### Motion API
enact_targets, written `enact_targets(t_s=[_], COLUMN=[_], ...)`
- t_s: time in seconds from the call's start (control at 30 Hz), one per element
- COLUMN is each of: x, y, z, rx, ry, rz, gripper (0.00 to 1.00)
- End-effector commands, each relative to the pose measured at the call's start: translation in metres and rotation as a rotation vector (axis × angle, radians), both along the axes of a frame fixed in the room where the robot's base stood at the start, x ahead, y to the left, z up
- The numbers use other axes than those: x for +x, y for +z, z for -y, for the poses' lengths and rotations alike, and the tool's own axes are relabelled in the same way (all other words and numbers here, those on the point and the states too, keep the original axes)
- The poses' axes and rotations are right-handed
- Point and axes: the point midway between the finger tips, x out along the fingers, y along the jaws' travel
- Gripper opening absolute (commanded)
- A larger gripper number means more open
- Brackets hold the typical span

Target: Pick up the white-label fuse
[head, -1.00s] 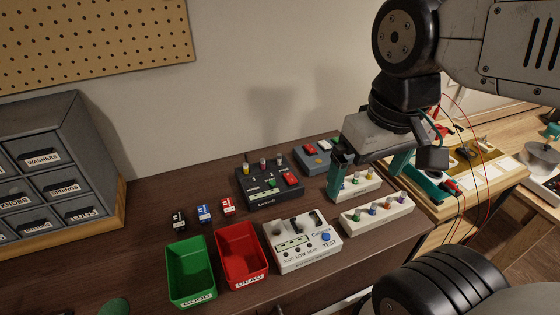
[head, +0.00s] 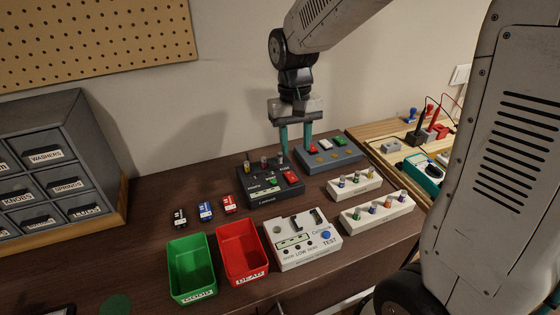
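Several small fuses stand upright at the back of the black box (head: 270,199): one with a yellow band (head: 248,168), one with a red band (head: 264,163) and a pale one (head: 280,159) at the right, which looks like the white-label fuse. Its label is too small to read. My gripper (head: 296,153) points down with its two teal fingers apart and nothing visible between them. The left fingertip overlaps the pale fuse's top in the picture. I cannot tell whether they touch.
The blue-grey box (head: 342,156) with coloured buttons is just right of my gripper. White racks (head: 378,214) hold more fuses. The white tester (head: 303,246), red bin (head: 242,252) and green bin (head: 191,268) stand in front. Small black, blue and red parts lie left.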

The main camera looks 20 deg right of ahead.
Motion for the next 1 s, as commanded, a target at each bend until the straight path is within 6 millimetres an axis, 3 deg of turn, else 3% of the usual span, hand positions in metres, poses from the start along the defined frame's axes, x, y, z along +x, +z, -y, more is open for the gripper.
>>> enact_targets(t_s=[0.13,0.27,0.8,1.0], x=[0.046,0.078,0.078,0.079], y=[-0.018,-0.009,-0.076,-0.087], z=[-0.003,-0.005,-0.009,-0.009], rx=[-0.004,0.000,-0.001,-0.001], ry=[-0.050,-0.107,-0.125,-0.124], rz=[0.034,0.123,0.125,0.128], gripper=[0.38,0.38,0.38,0.38])
